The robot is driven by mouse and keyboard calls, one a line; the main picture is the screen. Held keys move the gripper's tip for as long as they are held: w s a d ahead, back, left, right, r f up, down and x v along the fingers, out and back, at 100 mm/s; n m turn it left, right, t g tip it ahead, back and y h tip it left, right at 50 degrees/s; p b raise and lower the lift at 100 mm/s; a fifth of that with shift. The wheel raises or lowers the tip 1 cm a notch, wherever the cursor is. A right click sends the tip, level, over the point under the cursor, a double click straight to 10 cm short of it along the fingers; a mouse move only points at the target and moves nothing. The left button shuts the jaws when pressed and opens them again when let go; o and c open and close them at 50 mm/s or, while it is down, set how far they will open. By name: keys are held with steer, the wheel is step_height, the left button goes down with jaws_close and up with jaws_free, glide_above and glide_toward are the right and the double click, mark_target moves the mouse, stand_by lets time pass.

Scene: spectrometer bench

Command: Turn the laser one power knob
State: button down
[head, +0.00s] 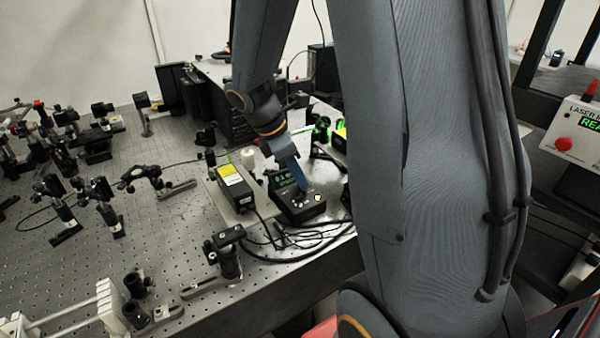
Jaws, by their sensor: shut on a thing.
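A small black control box (297,210) with a green lit display (283,180) sits near the front edge of the optical bench. My gripper (303,189) reaches down onto the top face of this box, its blue fingers close together. The fingers are shut on a small knob there, which they mostly hide. A small white spot (318,198) shows on the box to the right of the fingertips. A black laser head with a yellow label (234,181) stands just left of the box on a metal plate.
Loose black cables (285,238) lie in front of the box by the bench edge. Several optic mounts (100,195) stand on the perforated bench (165,235) to the left. A panel with a red button (563,145) is at far right.

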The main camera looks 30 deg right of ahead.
mark_target(287, 187)
steer(key=m+p, duration=0.1)
steer(key=m, duration=0.1)
steer(key=m+g+p, duration=0.1)
steer(key=m, duration=0.1)
steer(key=shift+w+m+g+y+p, duration=0.2)
steer(key=shift+m+g+y+p, duration=0.1)
steer(key=shift+m+p, duration=0.1)
stand_by(0.4)
steer(key=c, duration=1.7)
jaws_free()
steer(key=b+v, duration=0.1)
steer(key=v, duration=0.6)
steer(key=shift+w+r+b, duration=0.2)
steer(key=shift+r+b, duration=0.15)
steer(key=shift+b, duration=0.05)
steer(key=shift+a, duration=0.15)
